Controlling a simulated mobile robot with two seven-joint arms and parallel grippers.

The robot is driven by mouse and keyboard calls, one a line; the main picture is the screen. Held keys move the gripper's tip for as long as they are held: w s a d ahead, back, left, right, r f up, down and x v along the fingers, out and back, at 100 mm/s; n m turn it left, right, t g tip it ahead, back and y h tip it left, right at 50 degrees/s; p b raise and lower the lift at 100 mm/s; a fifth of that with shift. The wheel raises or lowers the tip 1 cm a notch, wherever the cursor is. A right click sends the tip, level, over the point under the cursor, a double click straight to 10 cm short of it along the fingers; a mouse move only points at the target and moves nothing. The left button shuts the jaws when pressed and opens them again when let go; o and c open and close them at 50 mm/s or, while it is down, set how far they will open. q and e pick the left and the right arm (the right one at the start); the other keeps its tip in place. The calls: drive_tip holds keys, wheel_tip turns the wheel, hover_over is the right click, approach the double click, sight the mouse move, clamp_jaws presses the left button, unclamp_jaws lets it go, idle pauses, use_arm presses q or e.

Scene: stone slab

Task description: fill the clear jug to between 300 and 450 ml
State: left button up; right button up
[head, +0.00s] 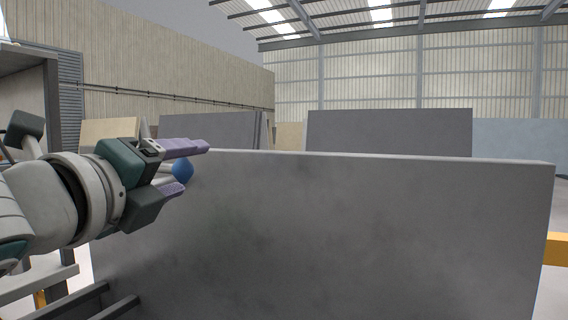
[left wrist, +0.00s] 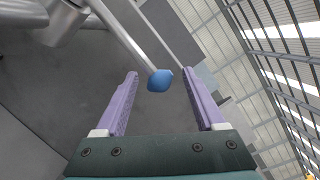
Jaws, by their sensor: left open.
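My left gripper (head: 194,167) is open, its two purple fingers pointing right in the head view. A blue knob (head: 182,169) shows between the fingers. In the left wrist view the knob (left wrist: 160,81) sits at the end of a thin metal rod (left wrist: 125,36), between the open fingers of the left gripper (left wrist: 160,73). No finger visibly touches it there. A thicker silver pipe-like piece (left wrist: 63,22) shows at the top left of that view. The clear jug is not seen in either view. My right gripper is not in view.
A large grey stone slab (head: 350,230) stands upright across the front, close to my left gripper. More slabs (head: 390,132) stand behind it. A grey shelf or frame (head: 28,62) is at the left edge. A yellow bar (head: 557,249) shows at the right.

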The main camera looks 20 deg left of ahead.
use_arm(q)
drive_tip(key=shift+w+a, duration=0.2)
drive_tip(key=shift+w, duration=1.7)
clamp_jaws()
